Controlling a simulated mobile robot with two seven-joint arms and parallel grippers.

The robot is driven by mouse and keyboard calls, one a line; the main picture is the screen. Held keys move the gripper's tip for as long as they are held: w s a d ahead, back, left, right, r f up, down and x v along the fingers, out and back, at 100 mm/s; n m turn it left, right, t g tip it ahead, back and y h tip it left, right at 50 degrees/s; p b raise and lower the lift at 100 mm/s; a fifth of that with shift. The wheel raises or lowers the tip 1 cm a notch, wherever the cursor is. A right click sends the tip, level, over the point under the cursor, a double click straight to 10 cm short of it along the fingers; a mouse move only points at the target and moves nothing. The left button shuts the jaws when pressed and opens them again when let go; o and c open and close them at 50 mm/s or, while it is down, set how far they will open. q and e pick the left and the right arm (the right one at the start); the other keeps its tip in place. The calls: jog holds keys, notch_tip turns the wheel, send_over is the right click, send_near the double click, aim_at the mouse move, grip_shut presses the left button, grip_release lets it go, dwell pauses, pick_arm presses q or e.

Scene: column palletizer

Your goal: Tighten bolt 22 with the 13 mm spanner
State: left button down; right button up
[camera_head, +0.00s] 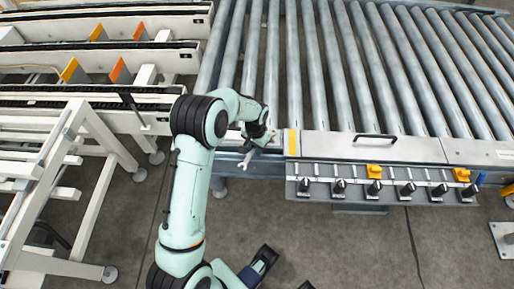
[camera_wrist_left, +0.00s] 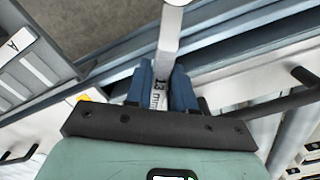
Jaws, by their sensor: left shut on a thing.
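My left gripper (camera_head: 256,143) is over the front side of the conveyor frame, left of the yellow-marked plate. It is shut on the 13 mm spanner (camera_head: 244,160), whose pale open end sticks out below the fingers towards the front left. In the left wrist view the spanner (camera_wrist_left: 168,38) stands between the blue fingers (camera_wrist_left: 163,88), and its shank reads "13 mm". Its far end runs to the top edge of that view. I cannot pick out bolt 22 in either view.
The roller conveyor (camera_head: 345,65) fills the back right. A grey rack (camera_head: 390,198) with several black-handled tools and yellow pieces hangs along its front. A black handle (camera_head: 375,137) stands up from the conveyor's edge plate. A white frame (camera_head: 92,125) stands left. Floor in front is mostly clear.

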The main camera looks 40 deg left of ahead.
pick_arm(q)
jog(key=shift+r+p, duration=1.2)
jog(key=shift+r, duration=0.55)
notch_tip(320, 180, up, 5)
jog(key=p, duration=0.3)
jog(key=shift+p, duration=0.3)
